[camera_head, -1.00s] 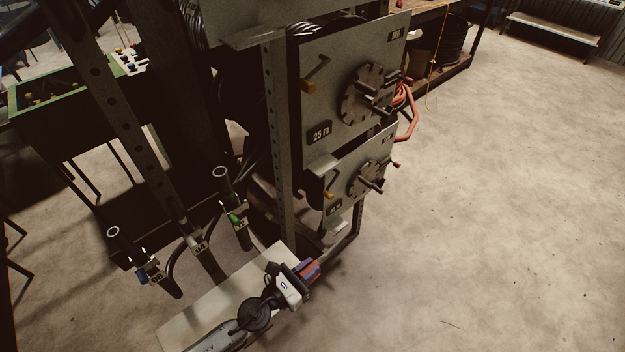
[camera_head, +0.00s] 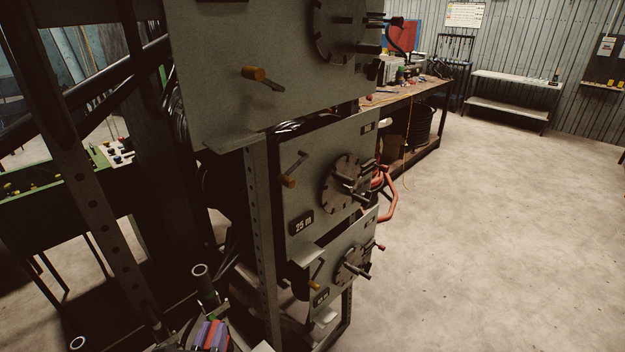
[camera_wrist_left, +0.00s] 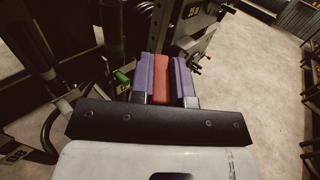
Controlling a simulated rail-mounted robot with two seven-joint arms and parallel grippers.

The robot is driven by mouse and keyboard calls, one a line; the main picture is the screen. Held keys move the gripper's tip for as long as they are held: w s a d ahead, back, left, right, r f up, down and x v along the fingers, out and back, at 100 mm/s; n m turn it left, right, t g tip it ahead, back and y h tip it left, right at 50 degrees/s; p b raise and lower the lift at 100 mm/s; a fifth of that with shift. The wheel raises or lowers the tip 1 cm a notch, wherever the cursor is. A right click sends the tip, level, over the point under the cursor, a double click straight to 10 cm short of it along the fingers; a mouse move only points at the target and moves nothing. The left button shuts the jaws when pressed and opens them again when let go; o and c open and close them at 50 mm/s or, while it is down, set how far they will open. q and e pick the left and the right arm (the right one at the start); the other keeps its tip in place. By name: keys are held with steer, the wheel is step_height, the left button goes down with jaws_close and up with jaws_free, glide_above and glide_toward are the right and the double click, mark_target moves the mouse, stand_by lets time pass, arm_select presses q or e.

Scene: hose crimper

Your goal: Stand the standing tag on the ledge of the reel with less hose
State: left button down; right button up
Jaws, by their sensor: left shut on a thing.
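My left gripper (camera_head: 213,335) is at the bottom edge of the head view, left of the reel rack. It is shut on a red block, which I take for the standing tag (camera_wrist_left: 162,78), held between purple finger pads. Grey reel panels are stacked: a top one (camera_head: 225,60), a middle one marked 25 m (camera_head: 310,165) and a lower one (camera_head: 335,250). A ledge (camera_head: 235,140) juts out below the top panel, and another (camera_head: 322,254) below the middle one. Panels mostly hide the hose; how much each reel holds cannot be told. My right gripper is not in view.
A perforated rack post (camera_head: 262,225) stands beside the panels. Upright hose ends (camera_head: 203,285) are close to the left gripper. Panel handles and yellow-knobbed levers (camera_head: 254,74) stick out. A workbench (camera_head: 430,88) is behind. Floor on the right (camera_head: 500,230) is clear.

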arm_select(q)
step_height(320, 180, up, 32)
steer(key=s+a+p, duration=0.1)
steer(key=a+p, duration=0.1)
steer(key=p, duration=2.9)
steer(key=shift+a+r+y+p, duration=0.15)
steer(key=shift+a+y+p, duration=0.15)
steer(key=shift+p, duration=0.1)
